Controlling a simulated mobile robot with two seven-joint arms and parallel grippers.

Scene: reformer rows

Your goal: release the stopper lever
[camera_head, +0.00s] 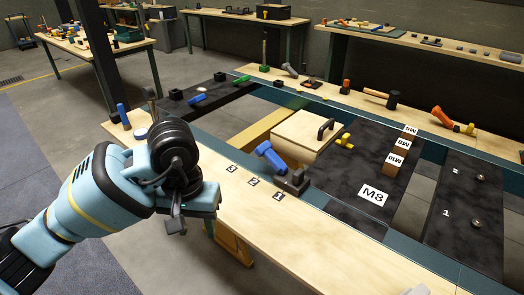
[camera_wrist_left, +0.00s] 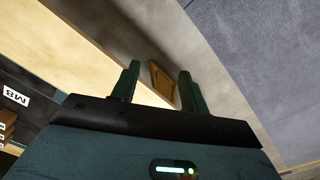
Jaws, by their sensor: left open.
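A blue lever (camera_head: 270,156) is tilted up to the left from a grey metal block (camera_head: 293,181) at the edge of the wooden rail, near the number 1; it looks like the stopper lever. My left gripper (camera_head: 176,224) is left of it, apart from it, over the near edge of the wooden bench. In the left wrist view its two dark green fingers (camera_wrist_left: 158,72) are spread with nothing between them. The lever does not show in the left wrist view. My right gripper does not show.
A wooden carriage top (camera_head: 303,138) with a dark handle lies just behind the lever. Numbers 3, 2 and 1 mark the wooden bench top (camera_head: 240,205). A black mat (camera_head: 345,180) with an M8 label (camera_head: 373,195) lies to the right. A blue upright peg (camera_head: 123,116) stands at the left end.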

